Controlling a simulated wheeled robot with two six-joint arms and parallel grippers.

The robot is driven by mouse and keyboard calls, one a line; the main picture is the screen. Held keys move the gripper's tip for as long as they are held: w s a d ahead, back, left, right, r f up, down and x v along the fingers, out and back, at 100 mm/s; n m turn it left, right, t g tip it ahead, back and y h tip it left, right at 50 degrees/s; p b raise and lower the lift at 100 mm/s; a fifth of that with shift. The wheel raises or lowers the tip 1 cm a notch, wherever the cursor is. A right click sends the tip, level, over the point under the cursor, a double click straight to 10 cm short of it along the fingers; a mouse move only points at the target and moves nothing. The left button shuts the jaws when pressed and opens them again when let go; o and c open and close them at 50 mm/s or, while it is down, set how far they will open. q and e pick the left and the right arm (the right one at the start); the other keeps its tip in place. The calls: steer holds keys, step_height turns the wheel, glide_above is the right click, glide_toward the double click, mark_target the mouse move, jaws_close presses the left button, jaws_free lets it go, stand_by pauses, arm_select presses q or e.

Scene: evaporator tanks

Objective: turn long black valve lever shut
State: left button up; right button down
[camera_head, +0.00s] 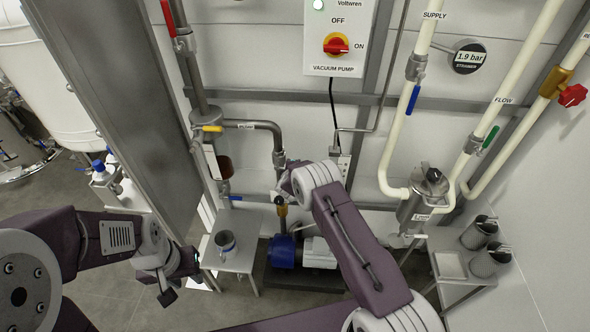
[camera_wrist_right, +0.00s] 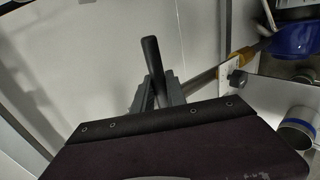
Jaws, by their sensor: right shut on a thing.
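The long black lever (camera_wrist_right: 152,57) shows in the right wrist view as a dark round bar, standing up between the fingers of my right gripper (camera_wrist_right: 157,90). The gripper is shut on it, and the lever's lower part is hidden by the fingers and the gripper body. In the head view my right arm reaches to the pipework near the vacuum pump, and its wrist hides the lever there. My left gripper (camera_head: 182,282) hangs at the lower left of the head view, away from the pipes; its finger gap is not clear.
A small white table with a metal cup (camera_head: 226,243) stands between my arms. A blue pump (camera_head: 284,251) sits on the floor behind my right arm. A steel strainer (camera_head: 428,190) and a cart with dark baskets (camera_head: 480,232) are at the right. A grey column (camera_head: 135,110) stands at the left.

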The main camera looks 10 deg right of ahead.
steer(key=shift+w+r, duration=0.1)
steer(key=shift+r, duration=0.05)
steer(key=c, duration=1.3)
jaws_free()
steer(key=shift+c, duration=0.2)
steer(key=v, duration=0.9)
